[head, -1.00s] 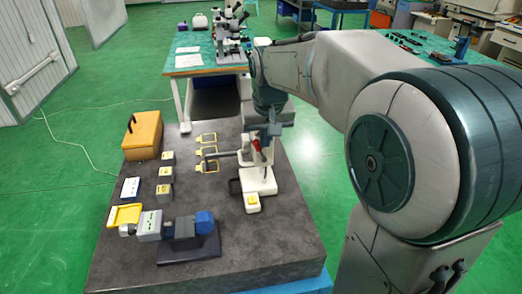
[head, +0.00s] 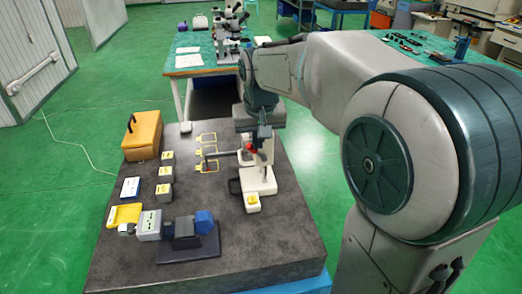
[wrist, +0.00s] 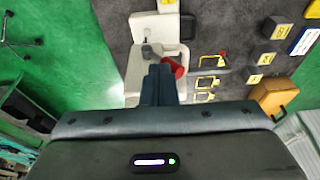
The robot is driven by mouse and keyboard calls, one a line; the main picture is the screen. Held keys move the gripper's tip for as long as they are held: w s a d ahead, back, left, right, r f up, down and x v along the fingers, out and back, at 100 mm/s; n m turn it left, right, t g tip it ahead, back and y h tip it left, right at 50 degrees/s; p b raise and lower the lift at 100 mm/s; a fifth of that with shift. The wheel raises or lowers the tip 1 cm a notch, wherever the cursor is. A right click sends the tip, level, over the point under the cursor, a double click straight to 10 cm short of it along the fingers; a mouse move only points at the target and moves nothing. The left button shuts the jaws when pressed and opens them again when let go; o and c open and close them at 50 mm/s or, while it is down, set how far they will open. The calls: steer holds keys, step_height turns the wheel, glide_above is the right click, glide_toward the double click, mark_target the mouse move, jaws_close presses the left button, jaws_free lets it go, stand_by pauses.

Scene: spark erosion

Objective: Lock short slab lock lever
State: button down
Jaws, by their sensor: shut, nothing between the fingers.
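The white fixture (head: 258,181) stands on the dark slab toward its right side, with a dark rod reaching left from its upright. A red lever (head: 250,149) sits on the upright, and it also shows in the wrist view (wrist: 173,67) just right of my fingertips. My gripper (head: 264,137) is above the fixture at the lever. In the wrist view my gripper (wrist: 160,70) is shut and empty, its fingers together beside the lever and overlapping its left part. I cannot tell whether the fingers touch the lever. Which lever is the short slab one is not marked.
The dark slab (head: 240,240) carries yellow frames (head: 207,152) left of the fixture, small labelled grey blocks (head: 165,174), an orange block (head: 142,135) and a grey-blue device (head: 185,230) in front. A worktable with microscopes (head: 230,35) stands behind.

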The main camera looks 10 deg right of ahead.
steer(key=shift+a+f, duration=0.3)
steer(key=shift+a, duration=0.35)
steer(key=shift+a+f+b, duration=0.1)
steer(key=shift+f+b, duration=0.05)
steer(key=shift+b, duration=0.15)
steer(key=shift+a+f, duration=0.35)
steer(key=w+p+v, duration=0.1)
steer(key=p+v, duration=0.3)
steer(key=v, duration=0.2)
steer(key=shift+w+r, duration=0.2)
steer(key=shift+w, duration=0.05)
steer(key=s+d+f, duration=0.3)
steer(key=s, duration=0.7)
steer(key=s+d+f+t, duration=0.1)
steer(key=s+d+f, duration=0.2)
steer(key=s, duration=0.7)
steer(key=shift+s+d, duration=0.4)
steer(key=shift+d, duration=0.2)
